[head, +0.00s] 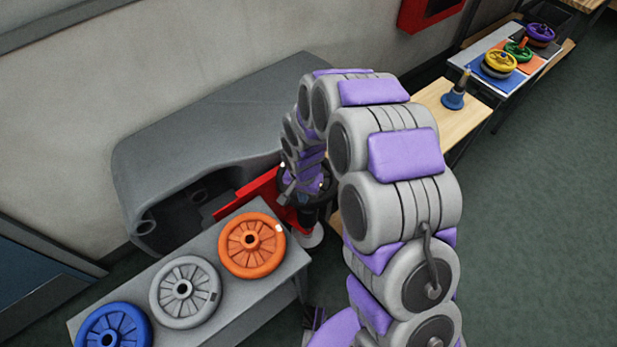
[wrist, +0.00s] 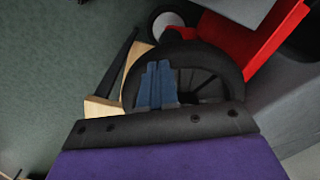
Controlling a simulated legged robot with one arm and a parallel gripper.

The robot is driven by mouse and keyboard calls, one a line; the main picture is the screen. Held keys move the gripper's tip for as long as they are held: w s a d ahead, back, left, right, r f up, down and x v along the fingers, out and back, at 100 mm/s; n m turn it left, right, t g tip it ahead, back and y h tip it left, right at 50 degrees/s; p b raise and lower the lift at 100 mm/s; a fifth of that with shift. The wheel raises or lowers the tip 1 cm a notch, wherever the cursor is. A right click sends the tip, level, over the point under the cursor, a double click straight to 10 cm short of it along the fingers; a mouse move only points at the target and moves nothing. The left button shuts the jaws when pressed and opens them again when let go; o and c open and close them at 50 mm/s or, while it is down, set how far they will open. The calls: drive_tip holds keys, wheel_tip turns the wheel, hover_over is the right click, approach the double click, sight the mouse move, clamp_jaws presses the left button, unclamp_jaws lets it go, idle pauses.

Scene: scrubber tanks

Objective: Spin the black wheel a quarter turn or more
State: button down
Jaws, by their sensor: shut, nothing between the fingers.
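The black wheel (wrist: 222,62) is a dark ring with spokes, mounted beside a red panel. In the head view the wheel (head: 326,194) is partly covered by my arm. In the wrist view my gripper (wrist: 157,68) shows as two blue fingers lying side by side, closed together with nothing between them. The fingers overlap the left inner part of the wheel, in front of its spokes and rim. I cannot tell whether they touch the wheel or go between the spokes. The wheel's lower part is hidden behind my wrist in the wrist view.
A grey bench (head: 235,288) at the front left bears orange (head: 240,262), grey (head: 198,309) and blue (head: 132,322) wheels. A grey housing (head: 200,130) stands behind the red panel (head: 256,190). Open floor lies right.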

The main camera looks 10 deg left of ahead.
sight(330, 192)
drive_tip(key=shift+d, duration=0.15)
drive_tip(key=shift+w+d+f, duration=0.15)
drive_tip(key=shift+w+d, duration=0.05)
drive_tip(key=shift+d, duration=0.75)
drive_tip(key=shift+w+d+f, duration=0.1)
drive_tip(key=shift+w+d, duration=0.15)
drive_tip(key=shift+d, duration=0.25)
drive_tip(key=shift+w+d, duration=0.2)
drive_tip(key=shift+d, duration=0.25)
drive_tip(key=shift+w+d+p, duration=0.45)
drive_tip(key=shift+w+d, duration=0.3)
drive_tip(key=shift+d, duration=0.1)
drive_tip(key=shift+w+d, duration=0.65)
drive_tip(key=shift+w, duration=0.2)
